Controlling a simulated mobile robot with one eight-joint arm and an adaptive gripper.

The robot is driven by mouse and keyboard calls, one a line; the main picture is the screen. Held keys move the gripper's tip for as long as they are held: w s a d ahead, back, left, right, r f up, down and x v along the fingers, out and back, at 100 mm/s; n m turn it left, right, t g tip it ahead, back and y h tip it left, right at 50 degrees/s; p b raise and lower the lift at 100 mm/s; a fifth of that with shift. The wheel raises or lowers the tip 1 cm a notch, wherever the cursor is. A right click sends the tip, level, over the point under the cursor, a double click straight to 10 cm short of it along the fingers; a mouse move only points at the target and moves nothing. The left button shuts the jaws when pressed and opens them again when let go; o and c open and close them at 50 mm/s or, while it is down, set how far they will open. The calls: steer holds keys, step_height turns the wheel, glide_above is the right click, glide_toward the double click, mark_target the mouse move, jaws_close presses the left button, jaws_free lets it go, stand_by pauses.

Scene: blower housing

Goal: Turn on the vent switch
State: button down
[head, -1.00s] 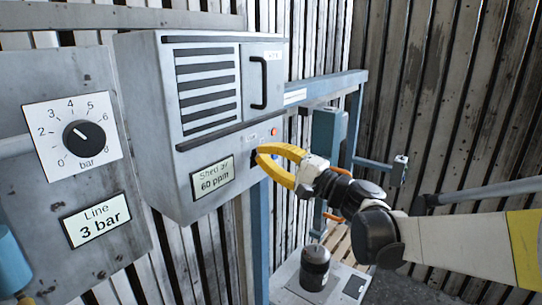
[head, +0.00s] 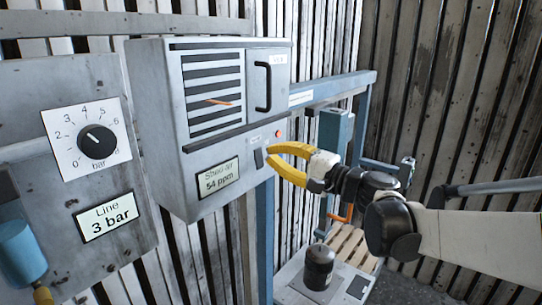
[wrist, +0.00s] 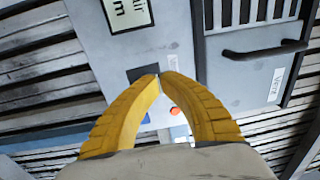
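The grey blower housing (head: 157,120) hangs on the wall, with a louvred grille (head: 213,90) on its front. A dark rocker switch (head: 258,158) sits low on its front; it also shows in the wrist view (wrist: 142,73), partly behind my fingertips. The display (head: 211,182) reads "Shed air 54 ppm". An orange strip (head: 222,102) stands out across the grille slats. My yellow gripper (head: 269,156) is just right of the switch, its tips drawn together with nothing between them. In the wrist view the tips (wrist: 160,75) nearly meet beside the switch; contact cannot be told.
A red-orange button or lamp (head: 278,133) lies right of the switch. A black handle (head: 264,87) juts from the housing's door. A pressure dial (head: 96,141) and a "Line 3 bar" plate (head: 107,216) are at left. A dark canister (head: 319,267) stands below my gripper.

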steer(key=s+d+r+b, duration=0.1)
steer(key=s+d+r, duration=0.1)
steer(key=s+d, duration=0.6)
steer(key=s+f+n+g+h+b, duration=0.25)
steer(key=s+f+b, duration=0.4)
steer(key=f, duration=0.75)
steer(key=s+f+n+g+h+b, duration=0.1)
steer(key=s+f+h+b, duration=0.25)
steer(key=f+b, duration=0.8)
steer(key=s+d+f+n+h+b, duration=0.1)
steer(key=s+d+f+h+b, duration=0.2)
steer(key=f, duration=0.6)
steer(key=s+d+f+n+h+b, duration=0.1)
steer(key=s+d+f+h+b, duration=0.2)
steer(key=f, duration=0.7)
steer(key=s+d+f+n+h+b, duration=0.2)
steer(key=s+d+f+b, duration=0.2)
steer(key=f+b, duration=0.3)
step_height(320, 180, down, 3)
steer(key=shift+s+d+f+g+h, duration=0.1)
steer(key=shift+s+d+g+h, duration=0.25)
steer(key=shift+d, duration=0.55)
